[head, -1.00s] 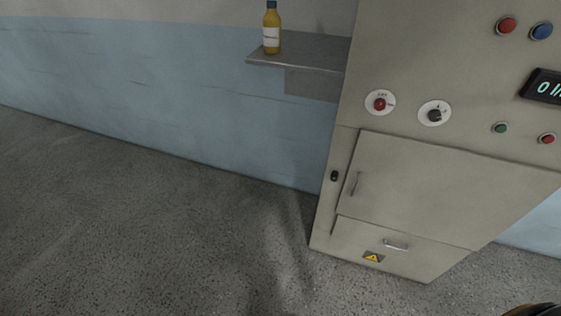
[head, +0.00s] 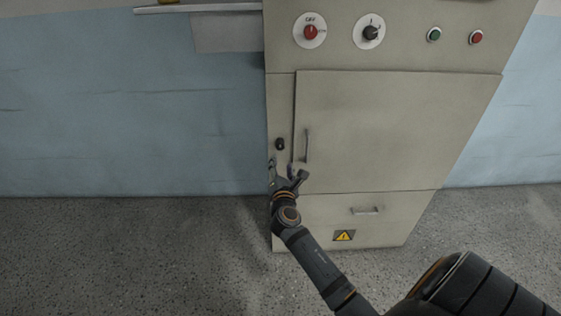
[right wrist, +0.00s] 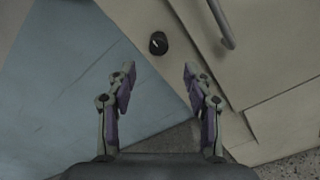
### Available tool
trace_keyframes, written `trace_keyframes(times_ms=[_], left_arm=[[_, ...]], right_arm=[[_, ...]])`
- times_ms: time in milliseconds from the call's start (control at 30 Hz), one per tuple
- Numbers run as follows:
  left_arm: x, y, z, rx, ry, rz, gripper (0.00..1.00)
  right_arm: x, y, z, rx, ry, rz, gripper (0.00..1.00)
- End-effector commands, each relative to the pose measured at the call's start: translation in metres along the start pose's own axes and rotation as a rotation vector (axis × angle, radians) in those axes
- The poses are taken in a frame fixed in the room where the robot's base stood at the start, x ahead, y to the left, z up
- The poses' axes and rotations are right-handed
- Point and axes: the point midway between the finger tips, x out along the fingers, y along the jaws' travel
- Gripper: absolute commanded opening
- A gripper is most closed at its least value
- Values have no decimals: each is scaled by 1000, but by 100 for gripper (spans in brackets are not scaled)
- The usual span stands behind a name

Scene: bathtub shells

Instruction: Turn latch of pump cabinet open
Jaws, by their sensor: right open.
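The pump cabinet (head: 390,130) is a beige box with a closed door and a vertical bar handle (head: 307,146). Its latch (head: 280,144) is a small black knob on the frame left of the door. In the right wrist view the latch (right wrist: 158,43) shows a pale mark on its face and lies beyond the fingertips, between their lines. My right gripper (head: 287,170) is open and empty, just below the latch in the head view. Its two fingers also show in the right wrist view (right wrist: 158,78), apart from the latch. My left gripper is not in view.
A red switch (head: 310,31), a black selector (head: 370,32) and two buttons sit above the door. A drawer with a handle (head: 365,210) and a yellow warning sign (head: 344,236) are below. A shelf (head: 200,8) juts out at upper left. Floor left of the cabinet is clear.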

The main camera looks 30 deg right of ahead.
Motion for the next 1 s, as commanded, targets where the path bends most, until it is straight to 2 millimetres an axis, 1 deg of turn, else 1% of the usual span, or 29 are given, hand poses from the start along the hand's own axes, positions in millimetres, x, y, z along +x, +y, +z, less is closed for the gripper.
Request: trace_keyframes(times_ms=[67, 167, 267, 500, 633, 700, 800, 1000], left_arm=[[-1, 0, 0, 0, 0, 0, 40], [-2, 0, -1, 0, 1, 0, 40], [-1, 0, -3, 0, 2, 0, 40], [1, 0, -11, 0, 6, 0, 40], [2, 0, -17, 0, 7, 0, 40], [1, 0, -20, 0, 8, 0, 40], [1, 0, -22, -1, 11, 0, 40], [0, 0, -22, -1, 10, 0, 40]], right_arm=[[0, 2, 3, -7, -6, 3, 52], [6, 3, 4, -6, -6, 3, 52], [22, 3, 3, -5, -5, 3, 52], [74, 2, 2, -3, -5, 2, 52], [93, 2, 2, -2, -3, 2, 52], [100, 2, 2, -3, -2, 1, 52], [104, 2, 2, -2, -2, 1, 52], [105, 2, 2, -2, -1, 1, 52]])
